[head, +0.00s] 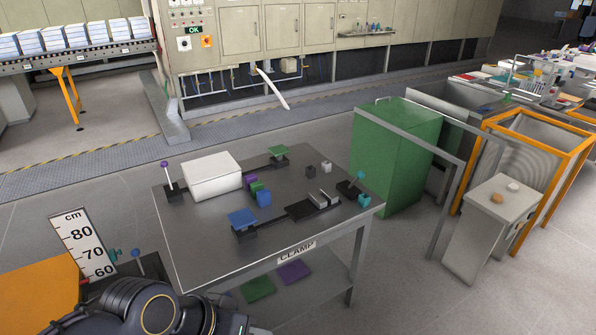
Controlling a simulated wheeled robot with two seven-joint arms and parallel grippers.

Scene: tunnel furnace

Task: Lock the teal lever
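A teal-knobbed lever (359,178) stands on a dark base at the right end of the grey table marked CLAMP (215,272). Its short stick looks tilted a little to the right. A teal block (364,200) lies just in front of it. Another teal-knobbed piece (116,254) shows at the lower left beside a blue-knobbed one, partly hidden by my arm. A purple-knobbed lever (168,175) stands at the table's left end. A dark arm link of mine fills the lower left. Neither gripper is in view.
A white box (213,177), a blue plate (242,217), a green plate (278,151) and small blocks stand on the table. A green cabinet (395,150) is close behind its right end.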

